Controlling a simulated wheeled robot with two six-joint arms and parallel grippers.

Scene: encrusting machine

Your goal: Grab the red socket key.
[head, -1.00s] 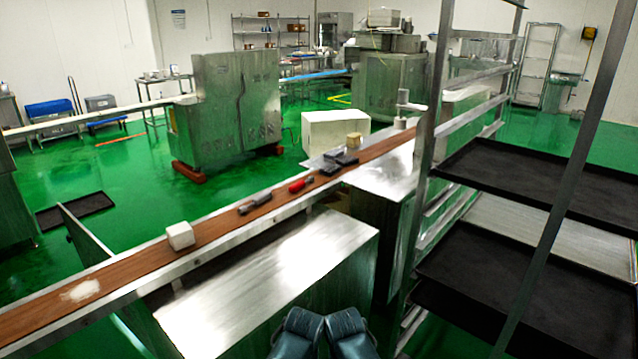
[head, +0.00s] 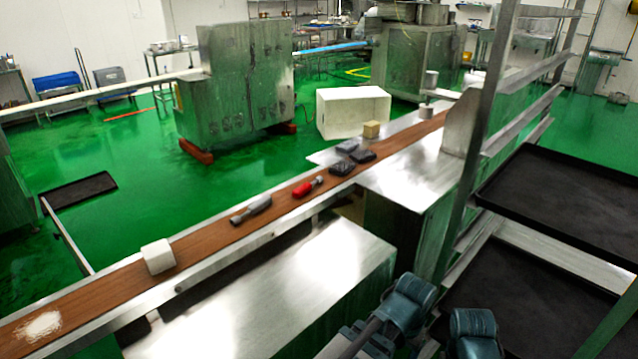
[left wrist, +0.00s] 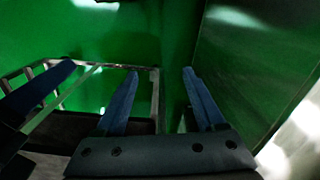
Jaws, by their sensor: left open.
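The red socket key (head: 307,187) lies on the brown conveyor belt (head: 205,239), near the middle of the head view. A grey-handled tool (head: 251,209) lies to its left and dark blocks lie to its right. Parts of my arms show at the bottom right of the head view, well apart from the key, but no fingertips show there. My left gripper (left wrist: 159,72) shows in the left wrist view, with its two blue fingers apart and nothing between them. The key is not in that view. My right gripper is not visible.
A white block (head: 158,256) and white powder (head: 38,327) are on the belt's left part. A steel cabinet top (head: 270,300) stands in front of the belt. A rack with black trays (head: 560,200) is at right, close to my arms.

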